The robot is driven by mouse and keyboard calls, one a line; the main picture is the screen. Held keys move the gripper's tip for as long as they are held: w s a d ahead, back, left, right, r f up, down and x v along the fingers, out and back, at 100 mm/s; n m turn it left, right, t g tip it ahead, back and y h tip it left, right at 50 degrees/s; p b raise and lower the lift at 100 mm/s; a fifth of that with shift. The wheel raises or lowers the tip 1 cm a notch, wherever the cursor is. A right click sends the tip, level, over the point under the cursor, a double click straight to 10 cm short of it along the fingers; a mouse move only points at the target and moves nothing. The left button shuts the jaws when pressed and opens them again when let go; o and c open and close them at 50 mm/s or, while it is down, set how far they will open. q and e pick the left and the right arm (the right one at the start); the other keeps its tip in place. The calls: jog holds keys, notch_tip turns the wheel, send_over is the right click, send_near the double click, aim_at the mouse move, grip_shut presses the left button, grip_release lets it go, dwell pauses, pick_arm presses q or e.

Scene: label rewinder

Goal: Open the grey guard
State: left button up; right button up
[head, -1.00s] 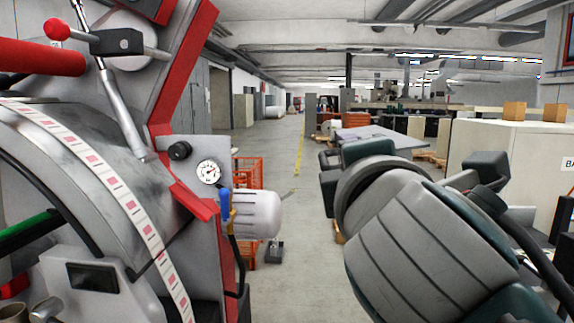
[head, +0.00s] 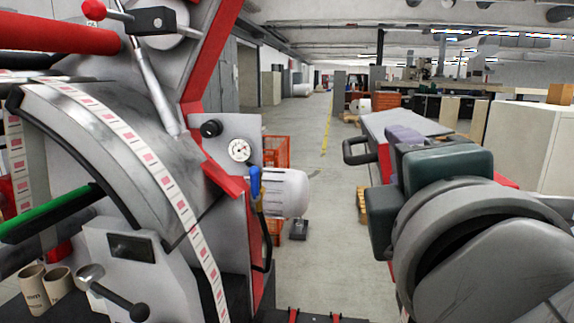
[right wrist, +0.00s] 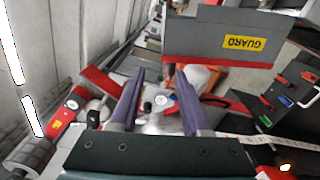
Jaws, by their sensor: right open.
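The grey guard (right wrist: 240,42) shows in the right wrist view as a flat dark-grey panel with a yellow GUARD label, at the top right beyond my fingers. I cannot pick it out for sure in the head view. My right gripper (head: 405,140) is at the right of the head view, its fingers partly hidden by its own body. In the right wrist view, its two purple fingers (right wrist: 158,100) are apart with nothing held between them. A black loop handle (head: 358,150) shows just left of the gripper; I cannot tell what it belongs to. My left gripper is not in view.
The rewinder stands at the left, with a curved metal plate (head: 100,115), a pressure gauge (head: 240,150) and a white motor (head: 288,193). Orange crates (head: 276,152) stand behind it.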

jog(key=v, duration=0.3)
jog(key=shift+s, duration=0.25)
